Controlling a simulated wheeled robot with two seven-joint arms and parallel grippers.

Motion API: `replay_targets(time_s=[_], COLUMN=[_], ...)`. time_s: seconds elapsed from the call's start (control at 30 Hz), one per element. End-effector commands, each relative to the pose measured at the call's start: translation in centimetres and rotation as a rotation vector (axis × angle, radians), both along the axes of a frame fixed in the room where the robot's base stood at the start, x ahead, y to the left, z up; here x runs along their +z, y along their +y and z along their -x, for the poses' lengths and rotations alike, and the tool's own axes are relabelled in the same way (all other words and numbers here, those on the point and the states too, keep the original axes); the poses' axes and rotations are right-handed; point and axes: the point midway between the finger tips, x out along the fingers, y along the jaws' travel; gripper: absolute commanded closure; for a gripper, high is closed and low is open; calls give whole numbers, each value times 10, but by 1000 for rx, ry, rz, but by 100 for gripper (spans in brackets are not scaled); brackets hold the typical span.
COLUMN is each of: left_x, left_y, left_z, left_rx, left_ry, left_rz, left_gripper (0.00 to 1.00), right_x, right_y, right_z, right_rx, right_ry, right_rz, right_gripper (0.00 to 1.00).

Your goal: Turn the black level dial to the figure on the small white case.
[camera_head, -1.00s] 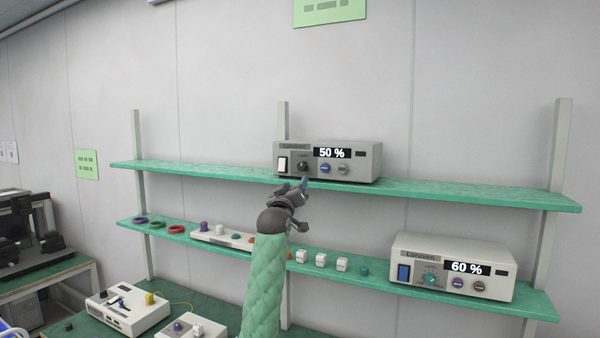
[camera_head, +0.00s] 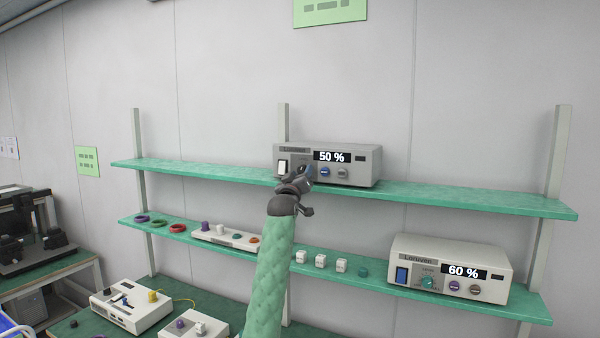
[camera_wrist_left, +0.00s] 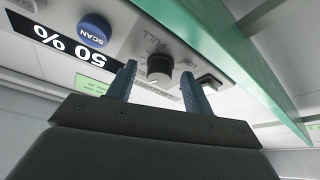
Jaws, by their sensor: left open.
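In the head view my gripper hides the dial. My left gripper (camera_head: 304,171) is at the front of this case. In the left wrist view, which looks upside down, its two blue-grey fingers stand open, one on each side of the dial; contact cannot be told. A second white case (camera_head: 490,253) on the lower shelf has a display reading 60 % and a green dial (camera_head: 428,282). My right gripper is not in view.
Beside the dial are a blue SCAN button (camera_wrist_left: 93,30) and a rocker switch (camera_head: 283,167). The green shelf edge (camera_wrist_left: 225,50) runs close by the left gripper. Small white blocks (camera_head: 320,261) and coloured rings (camera_head: 160,224) lie on the lower shelf. White boxes (camera_head: 130,306) stand below.

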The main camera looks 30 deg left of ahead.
Motion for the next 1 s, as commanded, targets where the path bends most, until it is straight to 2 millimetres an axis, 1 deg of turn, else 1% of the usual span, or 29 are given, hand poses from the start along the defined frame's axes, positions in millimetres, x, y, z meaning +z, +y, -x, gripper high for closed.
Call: replay_targets(time_s=[0.2,0.27,0.3,0.43,0.57,0.73,1.0], left_x=[0,0,0,0,0,-2,-5], left_y=[0,0,0,0,0,0,3], left_z=[0,0,0,0,0,0,1], left_rx=[0,0,0,0,0,0,2], left_ry=[0,0,0,0,0,2,11], left_rz=[0,0,0,0,-2,-26,-146], left_gripper=[49,58,66,92,92,92,92], right_x=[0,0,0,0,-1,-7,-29], right_y=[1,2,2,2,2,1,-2], right_z=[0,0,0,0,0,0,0], right_rx=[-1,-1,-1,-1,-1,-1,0], right_ry=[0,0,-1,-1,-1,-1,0], right_rz=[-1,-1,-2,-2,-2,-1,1], right_gripper=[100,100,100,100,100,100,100])
